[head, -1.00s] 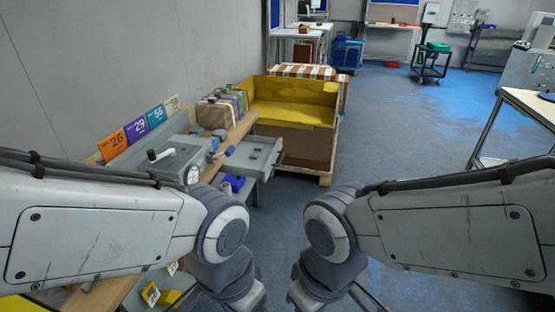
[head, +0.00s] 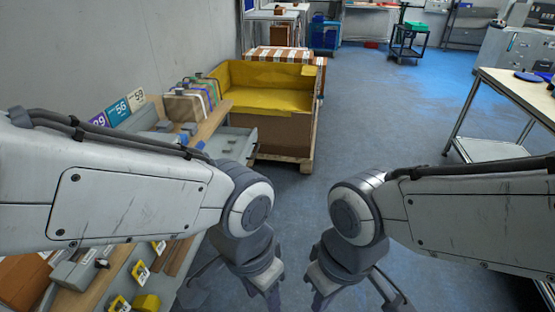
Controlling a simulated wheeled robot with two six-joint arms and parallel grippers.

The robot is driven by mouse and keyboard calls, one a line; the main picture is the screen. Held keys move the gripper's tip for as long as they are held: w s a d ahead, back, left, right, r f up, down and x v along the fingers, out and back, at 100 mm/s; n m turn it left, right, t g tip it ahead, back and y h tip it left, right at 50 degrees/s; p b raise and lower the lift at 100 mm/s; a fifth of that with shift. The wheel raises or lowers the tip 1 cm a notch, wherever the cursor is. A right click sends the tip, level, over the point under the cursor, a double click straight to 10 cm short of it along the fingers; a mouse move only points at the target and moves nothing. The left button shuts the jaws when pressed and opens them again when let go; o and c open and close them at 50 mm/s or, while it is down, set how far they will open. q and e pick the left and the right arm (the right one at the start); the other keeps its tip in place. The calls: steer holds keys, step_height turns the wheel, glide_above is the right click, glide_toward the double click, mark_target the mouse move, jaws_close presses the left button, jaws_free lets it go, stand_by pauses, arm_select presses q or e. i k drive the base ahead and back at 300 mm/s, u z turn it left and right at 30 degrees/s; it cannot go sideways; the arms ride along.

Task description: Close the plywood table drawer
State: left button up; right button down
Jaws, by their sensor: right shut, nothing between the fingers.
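The plywood table (head: 212,122) runs along the wall at the left. A grey drawer (head: 236,145) sticks out open from its far part, toward the aisle. My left arm covers the near side of the drawer. My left gripper (head: 272,296) is at the bottom edge, nearer to me than the drawer and apart from it; its fingers are cut off or too dark to read. My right gripper (head: 320,302) is shut and empty at the bottom centre, to the right of the left one and away from the drawer.
A yellow-lined crate (head: 285,140) on a pallet stands just beyond the drawer. Wrapped parcels (head: 185,105) and numbered cards (head: 116,111) stand on the table along the wall. Another table (head: 525,93) is at the right. The blue floor between is clear.

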mark_target(246, 139)
steer(key=z, duration=0.05)
steer(key=i, duration=1)
steer(key=u, duration=0.5)
